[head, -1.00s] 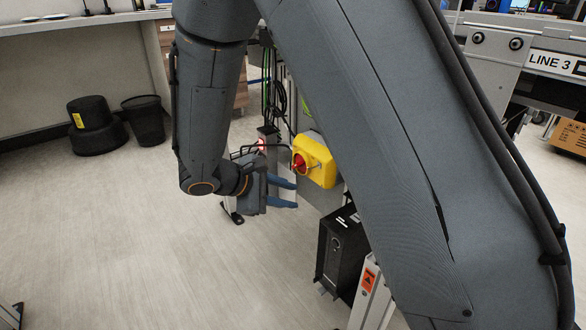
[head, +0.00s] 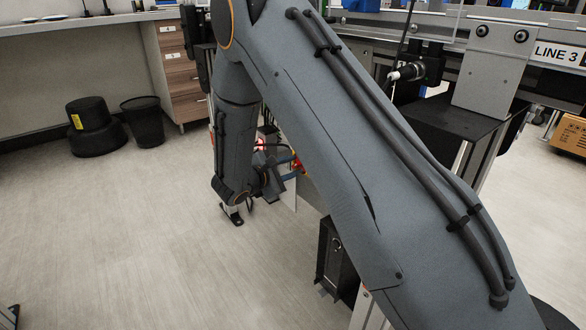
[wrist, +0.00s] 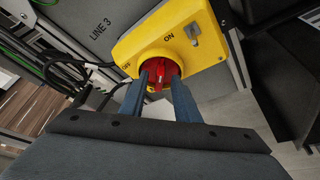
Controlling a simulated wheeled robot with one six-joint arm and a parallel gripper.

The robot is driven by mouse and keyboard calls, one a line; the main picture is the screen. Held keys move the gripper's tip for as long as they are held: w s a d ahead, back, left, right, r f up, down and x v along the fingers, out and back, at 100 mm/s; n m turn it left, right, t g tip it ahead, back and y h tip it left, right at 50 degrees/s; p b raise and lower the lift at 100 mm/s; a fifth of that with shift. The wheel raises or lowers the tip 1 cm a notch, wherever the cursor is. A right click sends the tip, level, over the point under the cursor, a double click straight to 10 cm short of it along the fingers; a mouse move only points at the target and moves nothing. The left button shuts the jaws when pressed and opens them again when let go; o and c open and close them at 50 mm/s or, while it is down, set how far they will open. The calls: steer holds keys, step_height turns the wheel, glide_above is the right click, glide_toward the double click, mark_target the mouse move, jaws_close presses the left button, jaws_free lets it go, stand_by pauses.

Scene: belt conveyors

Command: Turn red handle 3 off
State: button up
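The red handle (wrist: 160,75) is a round rotary knob on a yellow switch box (wrist: 205,52), mounted on a grey panel marked LINE 3 (wrist: 92,42). OFF is printed left of the knob and ON above it. My gripper (wrist: 160,84) has its two blue fingers at the handle, one on each side. They look apart, with the red grip between their tips; I cannot tell whether they touch it. The fingers hide the knob's lower edges. In the head view, my arm hides most of the box, and only a bit of the red handle (head: 297,163) shows beside my gripper.
Dark cables (wrist: 62,72) hang left of the box. A dark panel (wrist: 285,75) stands close on the right. In the head view, a black box (head: 335,255) stands low by the conveyor frame, and black bins (head: 143,122) stand far left. The floor at left is clear.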

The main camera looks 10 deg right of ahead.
steer(key=shift+w+d+f, duration=0.1)
steer(key=shift+w+d, duration=0.15)
steer(key=shift+d, duration=0.1)
steer(key=shift+c, duration=0.4)
jaws_close()
